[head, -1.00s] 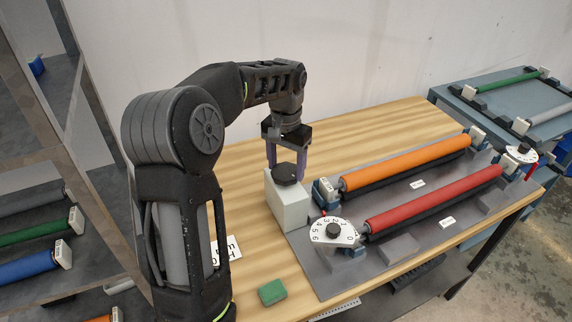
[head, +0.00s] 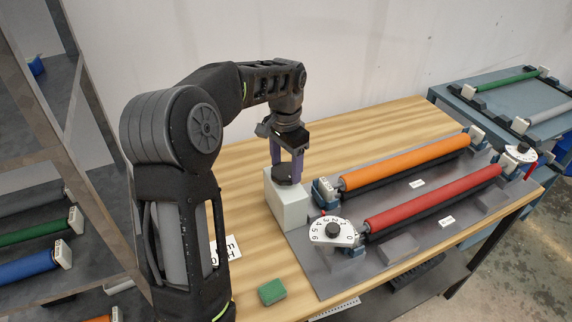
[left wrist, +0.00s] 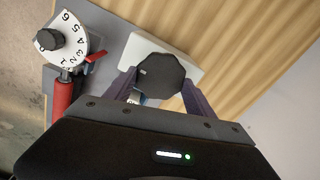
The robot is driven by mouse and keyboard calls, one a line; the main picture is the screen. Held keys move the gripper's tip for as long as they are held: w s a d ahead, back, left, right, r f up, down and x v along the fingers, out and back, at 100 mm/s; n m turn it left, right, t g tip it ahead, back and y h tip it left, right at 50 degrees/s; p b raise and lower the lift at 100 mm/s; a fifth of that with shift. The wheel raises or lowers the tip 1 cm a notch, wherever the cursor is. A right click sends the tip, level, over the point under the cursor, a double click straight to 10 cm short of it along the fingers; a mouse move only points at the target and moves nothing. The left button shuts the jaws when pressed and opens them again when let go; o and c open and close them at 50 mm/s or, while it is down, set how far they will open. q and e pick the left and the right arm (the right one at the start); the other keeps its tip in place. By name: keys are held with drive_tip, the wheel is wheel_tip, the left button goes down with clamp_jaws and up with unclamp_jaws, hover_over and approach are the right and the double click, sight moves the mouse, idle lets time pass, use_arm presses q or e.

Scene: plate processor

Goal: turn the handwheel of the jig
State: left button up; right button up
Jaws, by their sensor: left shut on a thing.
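The handwheel (head: 285,176) is a dark, lobed knob on top of a pale grey block (head: 289,207) at the left end of the jig. My left gripper (head: 287,172) points down over it, with its purple fingers shut on the handwheel from two sides. The left wrist view also shows the handwheel (left wrist: 161,74) between the two fingers (left wrist: 158,88). The jig's grey base plate (head: 333,280) carries an orange roller (head: 405,163) and a red roller (head: 433,198). A white numbered dial (head: 347,234) with a black knob and red pointer sits at the red roller's near end. My right gripper is not in view.
A green block (head: 271,292) lies on the wooden table in front of the jig. A second dial (head: 520,153) stands at the far right end. Shelves with rollers (head: 36,228) stand at the left. The table behind the jig is clear.

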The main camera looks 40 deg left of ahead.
sight(286, 170)
use_arm(q)
drive_tip(key=o, duration=1.4)
drive_tip(key=shift+r, duration=0.1)
wheel_tip(286, 170, up, 8)
drive_tip(key=shift+f, duration=0.1)
drive_tip(key=shift+f, duration=0.15)
